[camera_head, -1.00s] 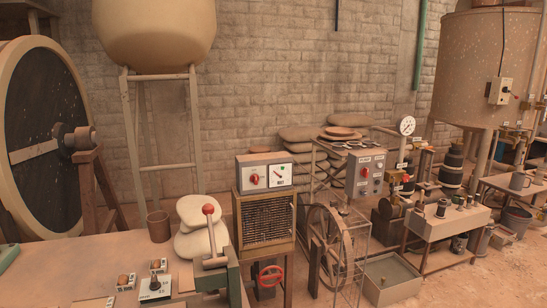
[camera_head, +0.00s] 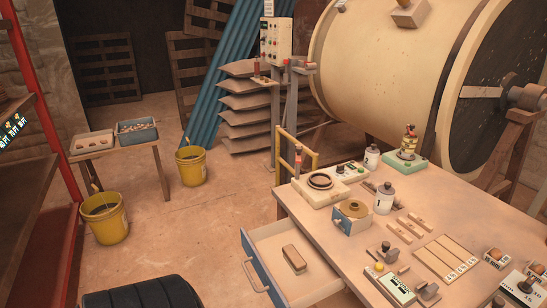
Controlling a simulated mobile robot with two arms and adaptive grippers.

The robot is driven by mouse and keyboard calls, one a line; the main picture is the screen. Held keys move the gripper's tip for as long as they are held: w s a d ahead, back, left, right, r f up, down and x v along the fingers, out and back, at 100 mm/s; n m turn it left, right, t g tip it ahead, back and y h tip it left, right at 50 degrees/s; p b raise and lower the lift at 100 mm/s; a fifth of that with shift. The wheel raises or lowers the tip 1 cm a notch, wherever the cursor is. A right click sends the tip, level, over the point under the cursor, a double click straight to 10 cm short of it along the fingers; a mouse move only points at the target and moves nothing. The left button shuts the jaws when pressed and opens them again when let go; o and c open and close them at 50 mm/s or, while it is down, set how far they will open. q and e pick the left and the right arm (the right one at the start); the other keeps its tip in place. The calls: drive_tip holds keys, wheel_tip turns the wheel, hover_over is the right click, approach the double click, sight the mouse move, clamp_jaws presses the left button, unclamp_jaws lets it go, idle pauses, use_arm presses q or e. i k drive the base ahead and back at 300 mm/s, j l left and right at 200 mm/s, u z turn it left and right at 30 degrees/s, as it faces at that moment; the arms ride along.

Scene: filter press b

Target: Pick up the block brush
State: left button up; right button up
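A small tan-brown block with rounded ends, which looks like the block brush (camera_head: 294,258), lies in the open drawer (camera_head: 262,231) of the workbench. Its bristles cannot be made out from here. The drawer stands pulled out at the bench's left side, with a grey handle on its blue front. Neither of my grippers shows in the head view.
The workbench top (camera_head: 335,251) holds bottles, a round dark ring on a pale base, wooden strips and small devices. Two yellow buckets (camera_head: 107,219) stand on the floor near a small side table (camera_head: 113,149). A red rack (camera_head: 43,94) stands at left. The floor between buckets and drawer is clear.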

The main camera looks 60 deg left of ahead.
sight(295, 260)
drive_tip(key=u, duration=1.55)
